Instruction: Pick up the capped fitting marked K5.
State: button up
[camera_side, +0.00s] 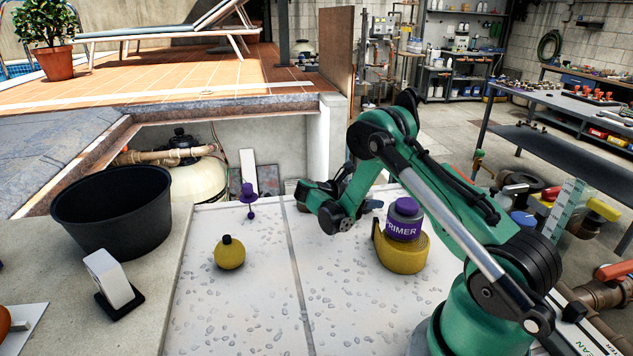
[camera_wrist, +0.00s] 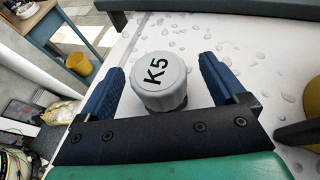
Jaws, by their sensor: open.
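The capped fitting marked K5 (camera_wrist: 164,82) is a grey piece with a ribbed rim and black "K5" on its top. In the wrist view it stands upright on the pale wet surface. My gripper (camera_wrist: 162,66) is open, with one blue finger on each side of the fitting. Gaps show between the fitting and both fingers. In the side view I cannot make out the fitting, and my arm covers that part of the surface.
A yellow round bottle (camera_side: 230,254), a purple stemmed piece (camera_side: 249,197) and a black tub (camera_side: 115,215) are left. The front surface is clear.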

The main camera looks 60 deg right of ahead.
jog(key=shift+x, duration=1)
grip_shut()
